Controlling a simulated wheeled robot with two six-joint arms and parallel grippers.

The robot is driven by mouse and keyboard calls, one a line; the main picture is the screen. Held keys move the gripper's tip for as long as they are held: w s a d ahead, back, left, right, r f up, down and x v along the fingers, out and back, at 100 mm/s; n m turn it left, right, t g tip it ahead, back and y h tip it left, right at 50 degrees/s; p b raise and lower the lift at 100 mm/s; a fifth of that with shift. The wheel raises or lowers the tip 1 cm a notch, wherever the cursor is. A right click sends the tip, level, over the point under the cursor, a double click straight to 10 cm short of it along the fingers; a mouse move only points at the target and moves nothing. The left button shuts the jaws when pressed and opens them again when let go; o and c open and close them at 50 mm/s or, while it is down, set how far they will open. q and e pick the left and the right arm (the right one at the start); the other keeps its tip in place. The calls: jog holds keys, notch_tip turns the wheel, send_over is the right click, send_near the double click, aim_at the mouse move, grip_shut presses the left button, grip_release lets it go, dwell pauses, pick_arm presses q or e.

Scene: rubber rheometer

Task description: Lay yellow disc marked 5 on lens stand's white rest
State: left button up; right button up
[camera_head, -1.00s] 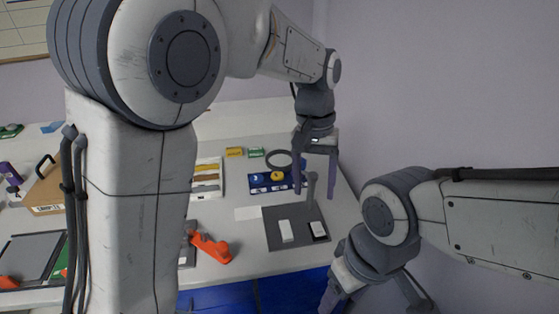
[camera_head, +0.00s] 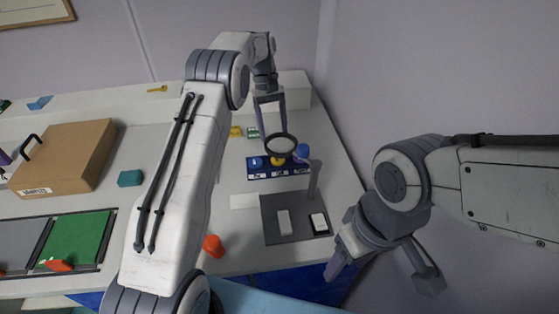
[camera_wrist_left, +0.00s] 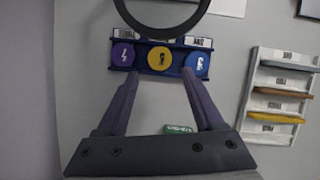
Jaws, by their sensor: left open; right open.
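The yellow disc (camera_head: 278,160) sits in the middle of a dark blue rack (camera_head: 262,175), between two other discs; its mark is too small or turned to read surely. In the left wrist view the yellow disc (camera_wrist_left: 160,58) lies between a purple disc (camera_wrist_left: 123,55) and a blue disc (camera_wrist_left: 196,64). The lens stand has a dark ring (camera_head: 279,146), a grey post (camera_head: 314,180) and a grey base (camera_head: 274,234) with a white rest (camera_head: 285,222). My left gripper (camera_head: 271,127) is open and empty, just behind the rack. My right gripper (camera_head: 384,276) is open and empty, at the right.
A second white block (camera_head: 319,223) stands on a dark patch of the base. A white card (camera_head: 244,201) lies left of it. A cardboard box (camera_head: 65,160) stands at the left. The left wrist view shows a shelved rack (camera_wrist_left: 274,95).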

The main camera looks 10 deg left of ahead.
aim_at(278, 160)
pick_arm(q)
jog(key=p+x, duration=0.1)
jog(key=x, duration=0.6)
jog(key=shift+d+f, duration=0.1)
jog(key=shift+f, duration=0.05)
jog(key=c, duration=1.1)
